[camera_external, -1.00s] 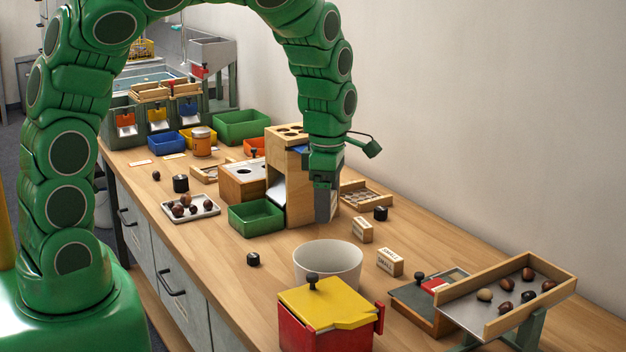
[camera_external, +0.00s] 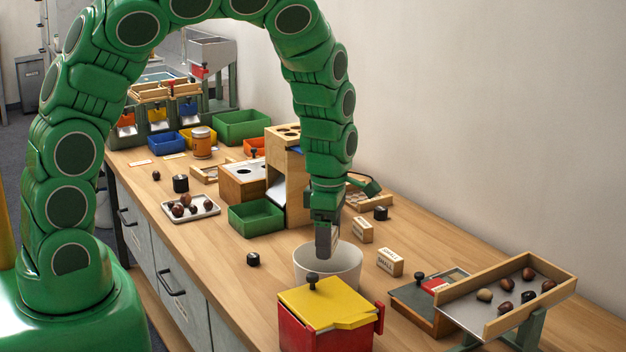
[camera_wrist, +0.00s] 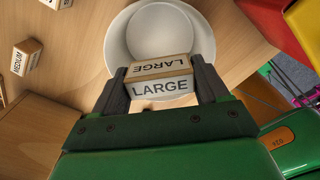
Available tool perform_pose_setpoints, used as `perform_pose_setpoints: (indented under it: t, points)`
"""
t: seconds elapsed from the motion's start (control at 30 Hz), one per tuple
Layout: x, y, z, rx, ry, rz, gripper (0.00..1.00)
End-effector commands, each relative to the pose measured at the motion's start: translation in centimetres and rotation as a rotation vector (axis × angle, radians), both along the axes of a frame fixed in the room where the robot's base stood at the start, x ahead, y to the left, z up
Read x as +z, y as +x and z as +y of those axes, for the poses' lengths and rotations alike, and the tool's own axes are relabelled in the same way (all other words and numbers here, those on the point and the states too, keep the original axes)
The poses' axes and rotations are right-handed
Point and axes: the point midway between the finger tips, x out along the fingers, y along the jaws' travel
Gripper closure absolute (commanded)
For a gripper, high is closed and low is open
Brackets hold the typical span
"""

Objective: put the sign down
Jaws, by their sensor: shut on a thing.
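My gripper (camera_external: 326,240) points down over the near part of the table, at the white bowl (camera_external: 347,260). In the wrist view its fingers (camera_wrist: 159,76) are shut on a small wooden sign (camera_wrist: 163,88) with white faces reading LARGE. The sign is held level between both fingertips, in front of the bowl's rim (camera_wrist: 117,36) in that view. I cannot tell its exact height above the table. In the outside view the fingers hide the sign.
Two similar signs stand right of the bowl, one reading SMALL (camera_external: 390,262); a MEDIUM sign (camera_wrist: 26,57) shows in the wrist view. A red box with a yellow lid (camera_external: 325,303) stands in front of the bowl. A chestnut tray (camera_external: 450,306) is at right.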

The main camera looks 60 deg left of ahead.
Motion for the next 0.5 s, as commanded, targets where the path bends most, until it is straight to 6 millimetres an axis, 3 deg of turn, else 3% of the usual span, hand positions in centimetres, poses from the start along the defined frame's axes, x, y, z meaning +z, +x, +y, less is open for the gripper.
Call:
perform_pose_setpoints:
  t: [0.3,0.5]
  points:
    - [-2.6,0.0,0.0,0.001,0.000,0.001,0.55]
    - [-3.2,-0.1,0.0,0.001,0.000,0.001,0.55]
